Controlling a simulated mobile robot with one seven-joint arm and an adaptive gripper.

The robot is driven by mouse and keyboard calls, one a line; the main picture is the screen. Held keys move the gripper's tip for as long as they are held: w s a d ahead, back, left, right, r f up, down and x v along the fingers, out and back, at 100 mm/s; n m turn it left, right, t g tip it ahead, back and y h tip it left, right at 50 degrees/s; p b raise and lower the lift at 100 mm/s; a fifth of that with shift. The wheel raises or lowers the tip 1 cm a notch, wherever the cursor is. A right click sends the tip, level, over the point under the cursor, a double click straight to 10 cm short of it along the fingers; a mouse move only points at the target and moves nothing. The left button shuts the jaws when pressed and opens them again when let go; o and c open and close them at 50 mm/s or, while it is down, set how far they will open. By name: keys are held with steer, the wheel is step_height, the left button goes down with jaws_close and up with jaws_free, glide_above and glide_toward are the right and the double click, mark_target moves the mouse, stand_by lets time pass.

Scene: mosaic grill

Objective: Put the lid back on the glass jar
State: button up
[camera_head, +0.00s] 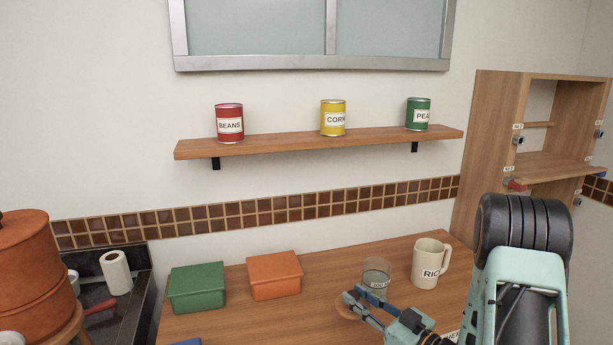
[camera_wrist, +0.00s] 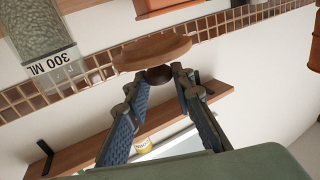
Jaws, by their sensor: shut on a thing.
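The glass jar (camera_head: 377,273) stands on the wooden counter, clear with a white label. It also shows upside down at the top left of the wrist view (camera_wrist: 38,22), its label reading 300 ML. The round wooden lid (camera_wrist: 152,51) has a dark knob (camera_wrist: 158,74), and my gripper (camera_wrist: 157,82) is shut on that knob. In the head view my gripper (camera_head: 361,299) is just in front and left of the jar, partly covering the lid (camera_head: 346,312). The lid is beside the jar, not on it. Its height above the counter is hard to tell.
A cream mug (camera_head: 426,264) marked RIC stands close right of the jar. An orange box (camera_head: 274,275) and a green box (camera_head: 196,288) stand to the left. A wall shelf (camera_head: 300,143) holds three cans. Bare counter (camera_head: 315,300) lies left of my gripper.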

steer(key=s+d+r+m+t+h+p, duration=0.1)
steer(key=s+r+m+h+p, duration=0.1)
steer(key=s, duration=0.5)
steer(key=h+p, duration=0.1)
steer(key=p, duration=0.1)
steer(key=shift+s+d+r+t+p, duration=0.15)
steer(key=shift+d+r+t+p, duration=0.1)
steer(key=shift+t+p, duration=0.15)
stand_by(0.5)
